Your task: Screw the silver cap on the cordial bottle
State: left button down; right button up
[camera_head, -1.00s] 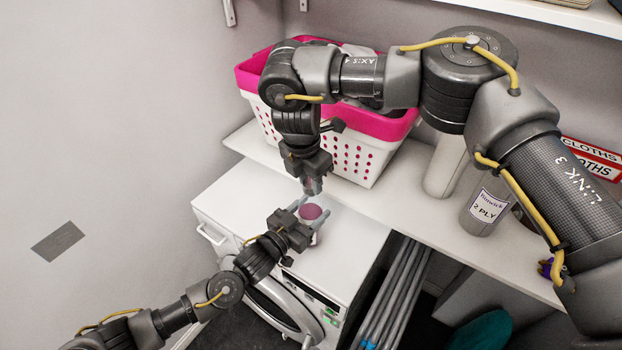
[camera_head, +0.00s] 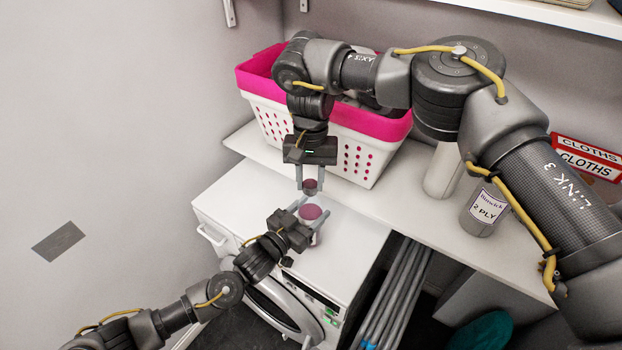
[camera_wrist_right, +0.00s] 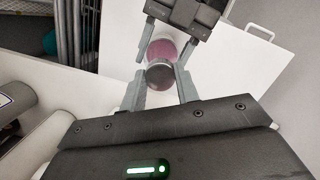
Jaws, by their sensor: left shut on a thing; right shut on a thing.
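The cordial bottle (camera_head: 311,212) shows as a round purple top over the white dryer top. It also shows behind the cap in the right wrist view (camera_wrist_right: 163,50). My left gripper (camera_head: 308,212) is shut on it from the left, one finger on each side. The small silver cap (camera_head: 311,187) is between the fingertips of my right gripper (camera_head: 312,186), which is shut on it and points down. In the right wrist view the cap (camera_wrist_right: 159,77) is a grey disc partly overlapping the bottle. The cap looks just above the bottle; whether they touch I cannot tell.
A pink-rimmed white laundry basket (camera_head: 375,122) stands on the shelf behind my right gripper. A grey can labelled 2 PLY (camera_head: 484,210) and a white cylinder (camera_head: 443,170) stand on the right. Grey poles (camera_head: 397,295) lean beside the dryer (camera_head: 245,215). The dryer top around the bottle is clear.

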jog(key=shift+s+a, duration=0.15)
jog(key=o, duration=0.9)
jog(key=shift+o, duration=0.2)
jog(key=shift+r, duration=0.1)
jog(key=shift+r, duration=2.2)
jog(key=shift+c, duration=0.3)
